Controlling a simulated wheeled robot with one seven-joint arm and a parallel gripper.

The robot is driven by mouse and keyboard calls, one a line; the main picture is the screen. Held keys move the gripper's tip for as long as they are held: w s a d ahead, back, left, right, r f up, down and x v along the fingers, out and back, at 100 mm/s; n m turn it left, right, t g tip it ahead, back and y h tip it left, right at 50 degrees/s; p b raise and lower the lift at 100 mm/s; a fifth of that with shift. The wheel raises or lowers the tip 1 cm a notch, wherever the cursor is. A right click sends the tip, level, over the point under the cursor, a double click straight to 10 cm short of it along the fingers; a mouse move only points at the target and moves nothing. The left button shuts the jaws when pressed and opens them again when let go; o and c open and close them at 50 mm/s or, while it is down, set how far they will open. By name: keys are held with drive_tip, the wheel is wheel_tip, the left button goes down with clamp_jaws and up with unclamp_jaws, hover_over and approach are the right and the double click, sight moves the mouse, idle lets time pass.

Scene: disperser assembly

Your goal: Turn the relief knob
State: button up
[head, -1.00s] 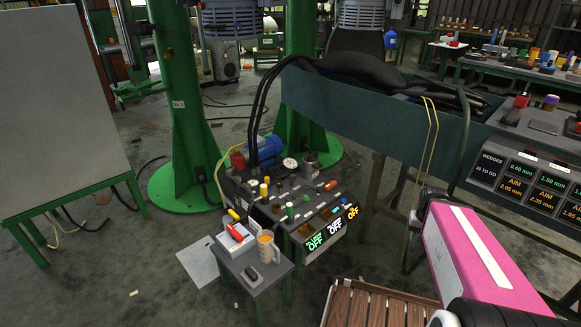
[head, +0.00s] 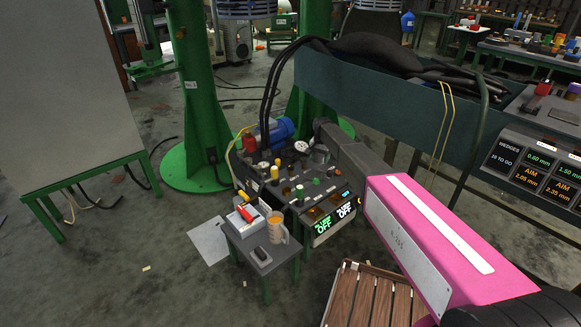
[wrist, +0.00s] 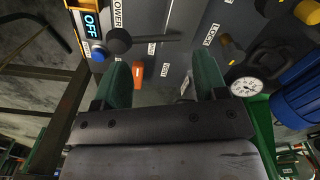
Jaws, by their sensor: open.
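The control panel (head: 292,190) carries several knobs and levers. I cannot read a relief label, so I cannot tell which knob is the relief knob. In the wrist view, an orange lever (wrist: 137,70) lies between my fingers, close to the left one. A black knob with a long handle (wrist: 118,41) sits just beyond the left finger. A black-and-yellow knob (wrist: 231,46) stands beyond the right finger, near a "LOCK" label. My gripper (wrist: 162,78) has its green fingers wide apart over the panel, with nothing held. In the head view my arm hides the panel's right end.
A pressure gauge (wrist: 245,87) and a blue motor (wrist: 299,103) are right of my fingers. A small side table (head: 262,250) with a mug (head: 277,229) stands before the panel. A long green trough (head: 390,100) runs behind my arm. A slatted wooden crate (head: 370,297) is below.

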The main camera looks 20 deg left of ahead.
hover_over(290, 165)
wheel_tip(290, 165, down, 11)
drive_tip(key=shift+w+d+r, duration=0.1)
drive_tip(key=shift+w, duration=0.05)
drive_tip(key=c, duration=0.9)
